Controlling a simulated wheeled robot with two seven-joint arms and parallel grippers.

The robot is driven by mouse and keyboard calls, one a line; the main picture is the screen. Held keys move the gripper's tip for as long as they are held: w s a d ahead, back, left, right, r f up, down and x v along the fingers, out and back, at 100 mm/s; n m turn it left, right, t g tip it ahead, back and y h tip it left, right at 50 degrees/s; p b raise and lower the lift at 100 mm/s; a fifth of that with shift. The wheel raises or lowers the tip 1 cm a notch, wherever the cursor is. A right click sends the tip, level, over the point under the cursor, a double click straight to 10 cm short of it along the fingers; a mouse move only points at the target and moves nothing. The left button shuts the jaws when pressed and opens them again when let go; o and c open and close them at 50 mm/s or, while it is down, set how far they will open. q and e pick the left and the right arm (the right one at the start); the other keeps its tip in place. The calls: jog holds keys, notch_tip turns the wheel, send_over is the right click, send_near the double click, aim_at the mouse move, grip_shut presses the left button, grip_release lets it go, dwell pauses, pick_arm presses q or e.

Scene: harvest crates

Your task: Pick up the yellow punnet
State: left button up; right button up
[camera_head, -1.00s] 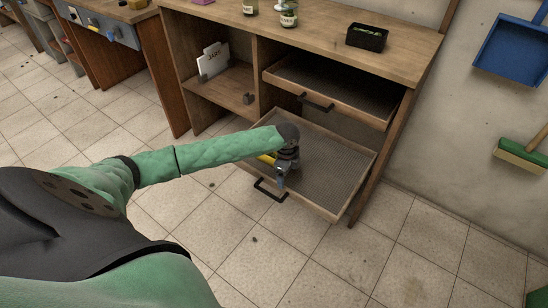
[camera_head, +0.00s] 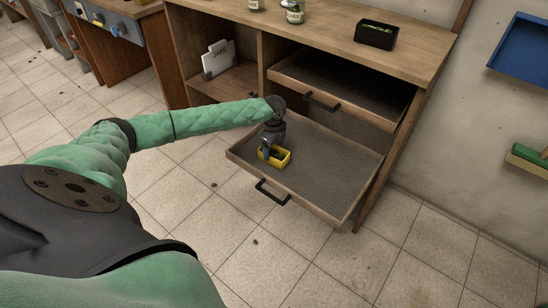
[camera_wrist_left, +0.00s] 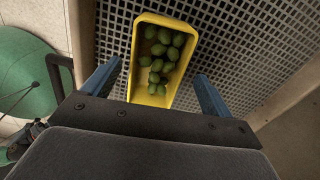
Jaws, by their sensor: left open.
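The yellow punnet (camera_head: 283,162) sits in the open lower drawer (camera_head: 335,172), near its left side. In the left wrist view the punnet (camera_wrist_left: 150,97) holds several green fruits and rests on the mesh drawer floor. My left gripper (camera_head: 267,148) is above the punnet and hides part of it in the head view. In the left wrist view its blue fingers (camera_wrist_left: 158,72) are apart, with the near part of the punnet between them in the picture and a gap on each side. It holds nothing. My right gripper is not in view.
The upper drawer (camera_head: 345,92) is partly open above the lower one. A black container with green contents (camera_head: 376,34) and jars (camera_head: 295,14) stand on the bench top. A black handle (camera_head: 271,194) is on the lower drawer's front. Tiled floor lies in front.

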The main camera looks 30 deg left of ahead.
aim_at(274, 154)
pick_arm(q)
jog(key=f, duration=0.4)
jog(key=shift+s+d+f, duration=0.15)
jog(key=shift+s, duration=0.05)
jog(key=c, duration=1.1)
jog(key=shift+o, duration=0.2)
